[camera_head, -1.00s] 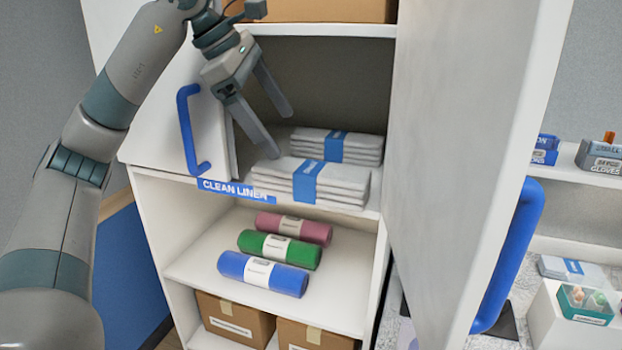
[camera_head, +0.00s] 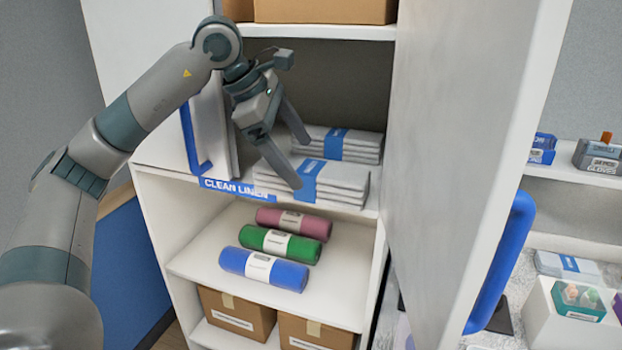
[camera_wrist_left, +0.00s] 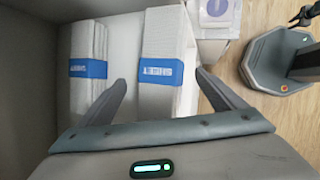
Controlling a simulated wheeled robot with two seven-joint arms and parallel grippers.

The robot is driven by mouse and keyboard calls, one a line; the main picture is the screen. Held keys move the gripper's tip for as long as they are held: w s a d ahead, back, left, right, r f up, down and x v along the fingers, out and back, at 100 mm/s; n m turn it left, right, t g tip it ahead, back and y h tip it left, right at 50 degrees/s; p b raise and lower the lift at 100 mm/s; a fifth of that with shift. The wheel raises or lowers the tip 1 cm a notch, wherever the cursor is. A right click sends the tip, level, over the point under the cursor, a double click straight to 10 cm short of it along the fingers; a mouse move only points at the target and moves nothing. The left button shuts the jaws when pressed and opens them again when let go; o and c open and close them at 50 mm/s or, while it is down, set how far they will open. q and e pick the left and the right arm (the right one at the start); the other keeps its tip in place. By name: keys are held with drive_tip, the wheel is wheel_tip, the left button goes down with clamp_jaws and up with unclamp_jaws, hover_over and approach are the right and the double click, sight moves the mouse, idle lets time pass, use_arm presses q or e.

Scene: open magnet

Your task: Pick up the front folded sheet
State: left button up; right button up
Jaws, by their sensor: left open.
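The front folded sheet (camera_head: 340,181) is a white folded stack with a blue band, lying at the front of the "CLEAN LINEN" shelf. A second banded sheet stack (camera_head: 362,146) lies behind it. My left gripper (camera_head: 303,164) is open, with its fingers angled down at the front sheet; one fingertip overlaps the blue band in the head view. In the left wrist view the front sheet (camera_wrist_left: 167,100) shows between the open fingers (camera_wrist_left: 162,85), nearer the right one, and the rear sheet (camera_wrist_left: 89,90) lies left. Contact cannot be told. My right gripper is not in view.
The cabinet's open right door (camera_head: 455,150) stands right of the shelf, and the left door's blue handle (camera_head: 190,145) is beside my arm. Rolls, including a blue one (camera_head: 262,269), lie on the shelf below. Cardboard boxes (camera_head: 235,315) are at the bottom.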

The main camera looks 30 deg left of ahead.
sight(307, 169)
use_arm(q)
drive_tip(key=p+x, duration=0.1)
drive_tip(key=x, duration=0.2)
drive_tip(key=shift+s+d+p, duration=0.1)
drive_tip(key=shift+d+p, duration=0.05)
drive_tip(key=shift+p, duration=0.2)
drive_tip(key=shift+w+d+f, duration=0.15)
drive_tip(key=shift+w+f, duration=0.15)
drive_tip(key=shift+f, duration=0.35)
drive_tip(key=shift+c, duration=0.6)
drive_tip(key=c, duration=1.3)
drive_tip(key=shift+o, duration=0.2)
drive_tip(key=shift+r, duration=0.1)
